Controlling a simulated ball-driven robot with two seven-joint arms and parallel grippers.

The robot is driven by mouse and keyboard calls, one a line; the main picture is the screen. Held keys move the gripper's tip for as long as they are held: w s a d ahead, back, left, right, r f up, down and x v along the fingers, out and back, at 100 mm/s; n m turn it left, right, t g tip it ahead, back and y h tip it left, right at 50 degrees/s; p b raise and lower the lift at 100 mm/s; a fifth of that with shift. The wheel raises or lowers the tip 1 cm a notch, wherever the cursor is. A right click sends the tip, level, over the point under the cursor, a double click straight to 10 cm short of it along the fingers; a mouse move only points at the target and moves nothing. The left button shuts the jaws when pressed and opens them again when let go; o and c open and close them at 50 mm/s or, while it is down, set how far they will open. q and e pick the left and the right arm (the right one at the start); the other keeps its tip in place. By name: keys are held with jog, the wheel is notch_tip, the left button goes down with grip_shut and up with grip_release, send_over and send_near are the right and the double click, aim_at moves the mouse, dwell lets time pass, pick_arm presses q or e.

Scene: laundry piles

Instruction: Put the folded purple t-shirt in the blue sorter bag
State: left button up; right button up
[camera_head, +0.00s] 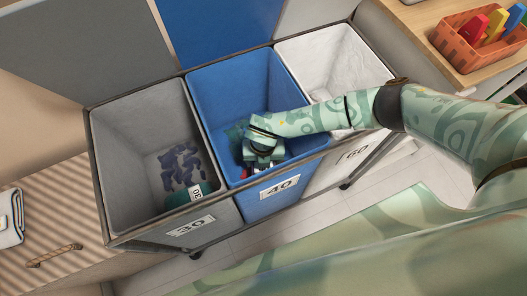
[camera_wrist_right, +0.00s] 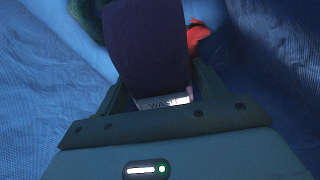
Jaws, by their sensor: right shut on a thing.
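The blue sorter bag (camera_head: 238,80) is the middle of three bags in a frame and carries a 40 label. My right gripper (camera_head: 262,162) is down inside it, near its front wall. In the right wrist view, my right gripper (camera_wrist_right: 162,88) is shut on the folded purple t-shirt (camera_wrist_right: 148,45), which has a white tag reading WASH. Blue bag walls surround it in that view. In the head view I cannot make out the t-shirt, as the gripper and arm cover it. My left gripper is not in view.
A grey bag (camera_head: 130,125) with dark blue-purple clothes (camera_head: 180,165) stands left, a white bag (camera_head: 345,60) right. Inside the blue bag lie a red item (camera_wrist_right: 197,37) and dark green cloth. An orange basket (camera_head: 470,52) with coloured items stands on the wooden top at upper right.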

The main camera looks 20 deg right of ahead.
jog(key=o, duration=1.1)
jog(key=shift+f, duration=0.1)
jog(key=shift+o, duration=0.2)
pick_arm(q)
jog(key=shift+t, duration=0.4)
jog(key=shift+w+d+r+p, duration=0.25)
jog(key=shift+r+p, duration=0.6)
jog(key=shift+p, duration=0.25)
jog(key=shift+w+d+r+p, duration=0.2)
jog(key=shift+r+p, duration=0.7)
jog(key=shift+p, duration=0.2)
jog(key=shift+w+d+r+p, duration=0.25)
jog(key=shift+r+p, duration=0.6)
jog(key=shift+p, duration=0.25)
pick_arm(e)
notch_tip(320, 180, up, 13)
